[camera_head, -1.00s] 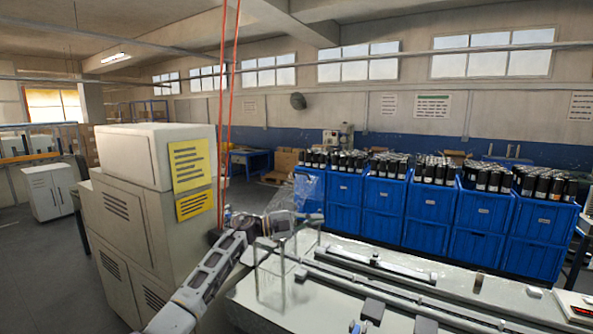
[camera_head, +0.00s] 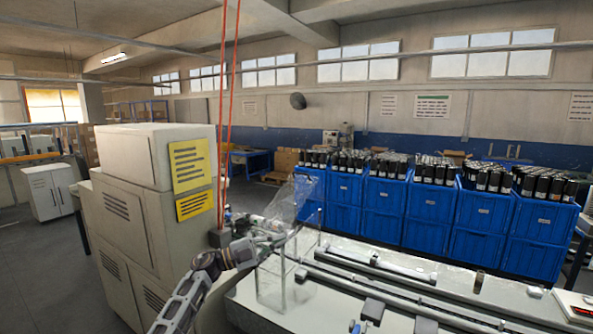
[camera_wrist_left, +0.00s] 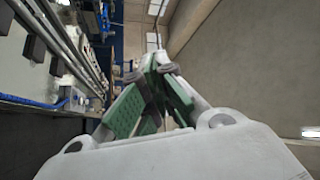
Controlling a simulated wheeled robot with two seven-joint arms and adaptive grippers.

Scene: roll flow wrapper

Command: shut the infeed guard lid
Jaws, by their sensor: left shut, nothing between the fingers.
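The infeed guard lid (camera_head: 296,196) is a clear, see-through panel. In the head view it stands raised and tilted above the clear guard box (camera_head: 270,287) at the left end of the machine bed. My left gripper (camera_head: 284,228) is beside the lower part of the lid, above the box. I cannot tell whether it touches the lid. In the wrist view the green-padded fingers of my left gripper (camera_wrist_left: 157,70) come together at their tips with nothing between them. The lid cannot be made out in the wrist view. My right gripper is not in view.
A beige cabinet (camera_head: 145,215) with yellow labels stands close on the left of my arm. Blue crates (camera_head: 395,217) full of dark cylinders line the far side. The pale machine bed (camera_head: 330,310) carries long rails to the right. Red cables (camera_head: 226,110) hang behind the arm.

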